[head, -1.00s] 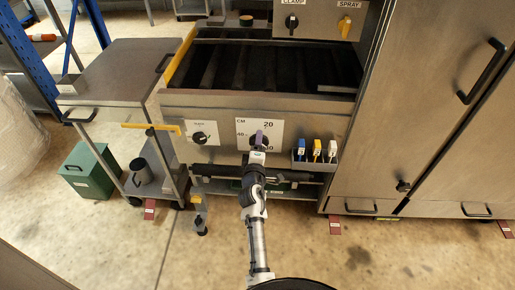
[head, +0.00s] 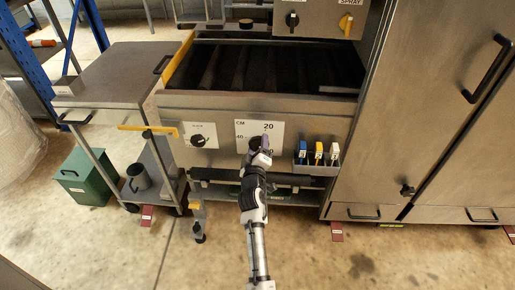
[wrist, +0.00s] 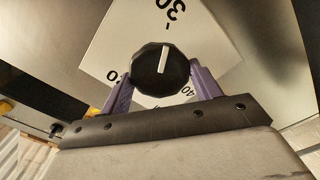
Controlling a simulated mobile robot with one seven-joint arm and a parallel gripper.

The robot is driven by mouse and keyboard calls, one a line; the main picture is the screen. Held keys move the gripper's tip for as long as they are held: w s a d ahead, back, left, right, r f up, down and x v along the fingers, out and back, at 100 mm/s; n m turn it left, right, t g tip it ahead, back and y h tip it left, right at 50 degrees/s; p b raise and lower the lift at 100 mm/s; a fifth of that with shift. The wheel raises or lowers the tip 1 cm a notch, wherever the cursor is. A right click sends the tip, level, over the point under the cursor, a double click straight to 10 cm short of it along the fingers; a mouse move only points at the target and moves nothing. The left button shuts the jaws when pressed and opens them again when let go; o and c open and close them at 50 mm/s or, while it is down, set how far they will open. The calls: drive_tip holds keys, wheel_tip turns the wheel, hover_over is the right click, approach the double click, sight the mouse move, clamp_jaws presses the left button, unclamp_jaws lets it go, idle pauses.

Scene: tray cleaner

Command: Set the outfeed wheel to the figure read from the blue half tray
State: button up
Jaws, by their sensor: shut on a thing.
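The outfeed wheel is a black faceted knob with a white pointer line (wrist: 160,67), on a white plate marked CM (head: 272,130) on the machine's front panel. My gripper (wrist: 160,74) is shut on the wheel, one purple finger on each side of it. A 40 shows at lower right, and another figure at left is partly hidden. In the head view my gripper (head: 262,145) covers much of the wheel. I see no blue half tray.
A smaller dial (head: 198,141) is left of the plate. A holder with blue, yellow and white pieces (head: 318,153) is close on the right. A steel cart (head: 108,75) stands left, a steel cabinet (head: 430,110) right. Clamp and spray knobs (head: 345,22) are above.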

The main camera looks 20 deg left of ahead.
drive_tip(key=shift+r, duration=0.1)
drive_tip(key=o, duration=1)
drive_tip(key=shift+c, duration=0.2)
drive_tip(key=shift+s, duration=0.1)
